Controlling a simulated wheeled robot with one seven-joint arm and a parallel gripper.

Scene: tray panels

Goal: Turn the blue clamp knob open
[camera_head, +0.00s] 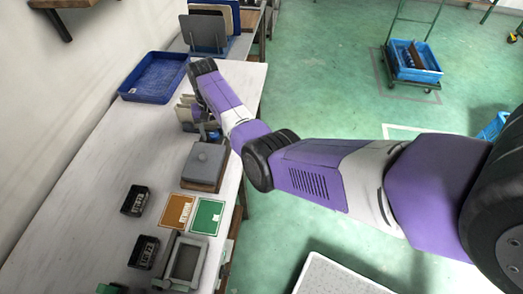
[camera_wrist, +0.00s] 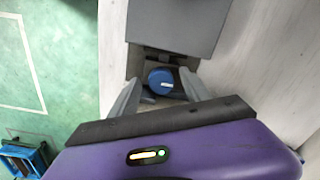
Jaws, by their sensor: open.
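My gripper (camera_wrist: 158,76) is open, with one grey finger to the left and one to the right of the knob in the picture. Gaps show on both sides, and I cannot tell how far the fingertips are above it. In the head view my arm covers much of this spot, and I cannot make out the knob with certainty.
Green floor lies right of the bench.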

